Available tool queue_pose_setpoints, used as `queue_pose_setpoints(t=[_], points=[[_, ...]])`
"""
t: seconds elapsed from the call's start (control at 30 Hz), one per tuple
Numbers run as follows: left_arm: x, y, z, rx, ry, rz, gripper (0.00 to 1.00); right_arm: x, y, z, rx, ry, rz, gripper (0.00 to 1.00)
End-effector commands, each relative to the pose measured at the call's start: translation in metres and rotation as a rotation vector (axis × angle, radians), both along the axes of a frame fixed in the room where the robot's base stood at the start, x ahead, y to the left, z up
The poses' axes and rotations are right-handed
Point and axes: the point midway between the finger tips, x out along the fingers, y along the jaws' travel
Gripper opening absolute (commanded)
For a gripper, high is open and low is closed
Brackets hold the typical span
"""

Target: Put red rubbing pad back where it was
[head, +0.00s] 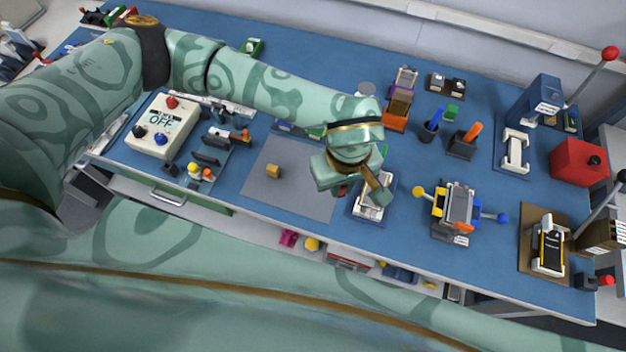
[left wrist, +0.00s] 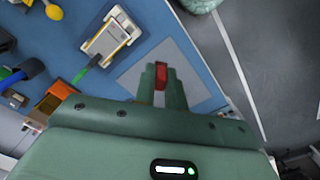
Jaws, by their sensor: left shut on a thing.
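My left gripper (head: 343,189) is shut on the red rubbing pad (left wrist: 161,76), which sits between its two fingers (left wrist: 162,88) in the left wrist view. In the head view only a small dark red part of the pad (head: 341,190) shows under the gripper. The gripper is over the right edge of the grey mat (head: 285,190), just left of a white fixture (head: 371,211). How high the pad is above the mat I cannot tell. My right gripper is not in view.
A clamp device (head: 458,208) with yellow and blue knobs stands farther right.

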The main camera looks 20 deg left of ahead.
Motion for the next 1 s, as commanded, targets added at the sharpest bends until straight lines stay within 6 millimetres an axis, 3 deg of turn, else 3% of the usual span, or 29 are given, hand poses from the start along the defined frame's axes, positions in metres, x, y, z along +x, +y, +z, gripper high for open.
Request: queue_pose_setpoints(t=[0.07,0.17,0.27,0.47,0.6,1.0], points=[[-0.011,-0.021,-0.008,0.000,0.002,0.058,0.00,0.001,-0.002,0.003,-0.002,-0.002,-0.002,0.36],[-0.014,-0.029,-0.016,0.003,0.001,0.110,0.00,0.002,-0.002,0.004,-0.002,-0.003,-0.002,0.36],[-0.004,-0.016,-0.025,0.005,0.002,0.127,0.00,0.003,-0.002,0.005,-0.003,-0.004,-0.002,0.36],[0.032,0.030,-0.052,0.006,0.002,0.129,0.00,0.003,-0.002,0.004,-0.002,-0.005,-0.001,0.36],[0.048,0.053,-0.081,0.007,0.005,0.125,0.00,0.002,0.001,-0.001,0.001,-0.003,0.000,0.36],[0.067,0.076,-0.128,0.004,0.004,0.120,0.00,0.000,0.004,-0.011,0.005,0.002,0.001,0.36]])
